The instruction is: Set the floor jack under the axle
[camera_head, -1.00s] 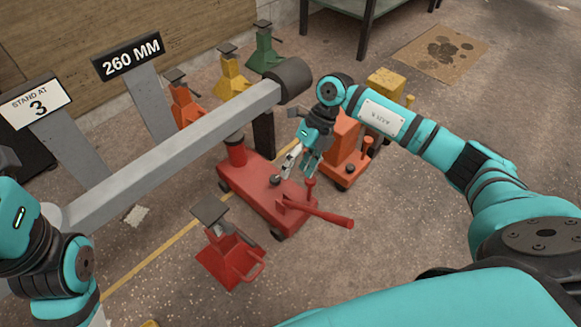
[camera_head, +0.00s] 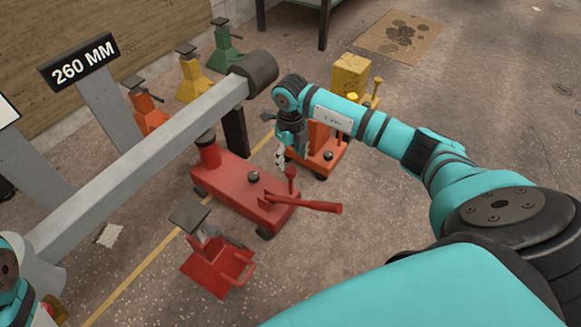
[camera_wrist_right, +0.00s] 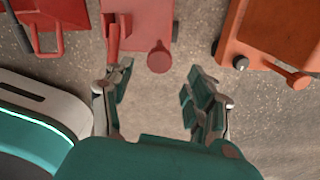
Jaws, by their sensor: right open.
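The grey axle beam (camera_head: 150,160) runs diagonally across the head view, with a dark hub at its far end. A red floor jack (camera_head: 240,190) stands on the floor beside it. The jack's raised post meets the beam's lower edge in the picture; I cannot tell whether they touch. Its handle (camera_head: 318,206) points right. My right gripper (camera_head: 281,152) is open and empty above the floor between the red jack and an orange jack (camera_head: 322,150). In the right wrist view, the open fingers (camera_wrist_right: 160,98) sit behind the red jack (camera_wrist_right: 142,22), apart from it. My left gripper is out of view.
A red jack stand (camera_head: 212,262) is on the floor in front of the red jack. Orange (camera_head: 148,115), yellow (camera_head: 193,80) and green (camera_head: 225,50) stands line the far side of the beam. A yellow jack (camera_head: 350,75) is farther back. The floor at right is clear.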

